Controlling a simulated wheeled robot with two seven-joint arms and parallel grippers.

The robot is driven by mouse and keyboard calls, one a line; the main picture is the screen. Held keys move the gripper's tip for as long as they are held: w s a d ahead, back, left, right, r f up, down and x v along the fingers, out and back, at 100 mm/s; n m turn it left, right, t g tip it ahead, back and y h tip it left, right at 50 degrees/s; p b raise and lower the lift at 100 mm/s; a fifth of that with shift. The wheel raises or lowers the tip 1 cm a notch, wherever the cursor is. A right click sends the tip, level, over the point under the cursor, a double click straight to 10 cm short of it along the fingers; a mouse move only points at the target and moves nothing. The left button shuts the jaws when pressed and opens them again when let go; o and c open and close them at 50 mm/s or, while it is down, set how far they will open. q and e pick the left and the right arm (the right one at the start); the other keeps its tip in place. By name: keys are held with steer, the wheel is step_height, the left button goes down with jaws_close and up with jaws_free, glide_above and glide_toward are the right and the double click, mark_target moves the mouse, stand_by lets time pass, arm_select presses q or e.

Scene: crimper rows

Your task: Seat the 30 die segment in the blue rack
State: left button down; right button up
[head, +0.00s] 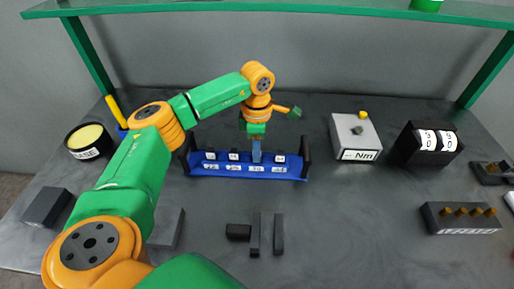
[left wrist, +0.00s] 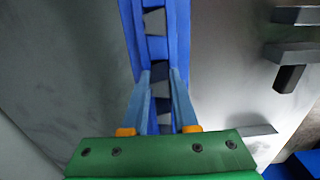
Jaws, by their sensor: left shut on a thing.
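The blue rack (head: 240,174) lies on the table with a row of white number labels along its front; the third from the left seems to read 30. Dark segments show at the other label positions. My left gripper (head: 256,155) points down at the third position, its fingers closed there. In the left wrist view the blue rack (left wrist: 183,35) runs upright, and the left gripper (left wrist: 160,74) has its pale blue fingers either side of a dark grey die segment (left wrist: 160,76). The segment lies in line with the row; whether it touches the rack's floor cannot be told. My right gripper is out of view.
Several loose dark bars, among them a long one (head: 279,235), lie in front of the rack. A grey Nm box (head: 356,138), a black counter (head: 427,145) and a peg block (head: 460,218) stand right. A round BASE tub (head: 88,143) stands left. A green shelf (head: 300,7) spans above.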

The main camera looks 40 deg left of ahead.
arm_select(q)
steer(key=shift+f+b, duration=0.35)
steer(key=shift+f, duration=0.25)
steer(key=c, duration=0.6)
jaws_free()
steer(key=shift+r, duration=0.1)
step_height(320, 180, up, 7)
steer(key=shift+r+b, duration=0.1)
steer(key=shift+b, duration=0.4)
